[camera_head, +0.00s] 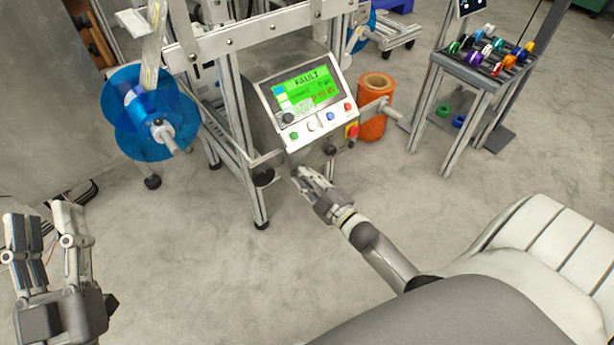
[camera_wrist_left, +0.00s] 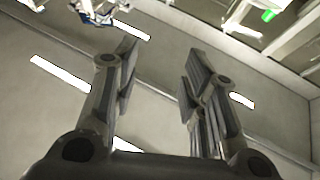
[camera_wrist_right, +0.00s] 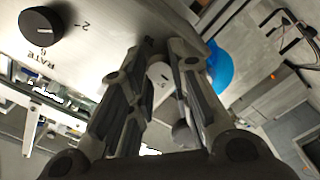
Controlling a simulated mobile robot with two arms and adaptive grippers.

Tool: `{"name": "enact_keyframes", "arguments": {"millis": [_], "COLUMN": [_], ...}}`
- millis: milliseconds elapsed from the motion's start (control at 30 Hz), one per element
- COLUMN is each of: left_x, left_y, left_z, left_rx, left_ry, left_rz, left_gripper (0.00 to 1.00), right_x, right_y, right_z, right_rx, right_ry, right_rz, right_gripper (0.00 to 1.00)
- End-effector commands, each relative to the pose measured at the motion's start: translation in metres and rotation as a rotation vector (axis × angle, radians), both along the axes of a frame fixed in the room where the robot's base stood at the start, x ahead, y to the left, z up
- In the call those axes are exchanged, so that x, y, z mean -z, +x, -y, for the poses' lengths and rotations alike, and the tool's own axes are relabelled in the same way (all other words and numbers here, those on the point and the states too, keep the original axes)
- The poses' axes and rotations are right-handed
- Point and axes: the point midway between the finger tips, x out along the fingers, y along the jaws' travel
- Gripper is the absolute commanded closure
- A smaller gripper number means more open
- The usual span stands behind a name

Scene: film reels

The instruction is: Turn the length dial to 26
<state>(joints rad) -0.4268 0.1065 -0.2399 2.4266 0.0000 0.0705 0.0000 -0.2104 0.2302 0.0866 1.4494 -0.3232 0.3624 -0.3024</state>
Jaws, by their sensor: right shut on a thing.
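My right gripper (camera_head: 299,176) is at the machine's front, just below the tilted control panel (camera_head: 305,95). In the right wrist view its fingers (camera_wrist_right: 158,75) are closed in on a thing on the panel face, apparently the length dial, mostly hidden by the fingers. Its scale reading cannot be made out. A black knob (camera_wrist_right: 42,25) beside it has the upside-down word RATE near it; a black knob (camera_head: 330,150) also shows under the panel in the head view. My left gripper (camera_head: 45,228) is open and empty at the lower left, away from the machine.
The green screen (camera_head: 307,88) shows FAULT with small red characters. A blue reel (camera_head: 150,112) is left of the machine, an orange spool (camera_head: 374,105) right. A rack (camera_head: 480,62) with coloured spools stands further right.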

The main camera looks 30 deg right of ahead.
Motion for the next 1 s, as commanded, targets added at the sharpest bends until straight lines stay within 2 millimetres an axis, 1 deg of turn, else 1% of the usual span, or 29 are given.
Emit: {"name": "enact_keyframes", "arguments": {"millis": [200,333,500,700,1000], "left_x": [0.014,0.017,0.016,0.012,0.008], "left_y": [0.007,0.008,0.007,0.006,0.004], "left_z": [0.000,0.000,0.000,0.000,0.000], "left_rx": [-0.005,-0.006,-0.006,-0.004,-0.002], "left_ry": [0.024,0.028,0.026,0.020,0.013], "left_rz": [-0.084,-0.098,-0.091,-0.068,-0.042], "left_gripper": [0.60,0.60,0.60,0.60,0.60], "right_x": [0.000,0.000,0.001,0.001,0.001], "right_y": [0.000,0.000,0.000,0.000,0.000], "right_z": [-0.001,-0.001,-0.001,-0.001,-0.002], "right_rx": [-0.001,-0.001,-0.001,-0.002,-0.003], "right_ry": [-0.203,-0.321,-0.454,-0.570,-0.657], "right_rz": [0.017,0.026,0.036,0.044,0.051], "right_gripper": [1.00,1.00,1.00,1.00,1.00]}}
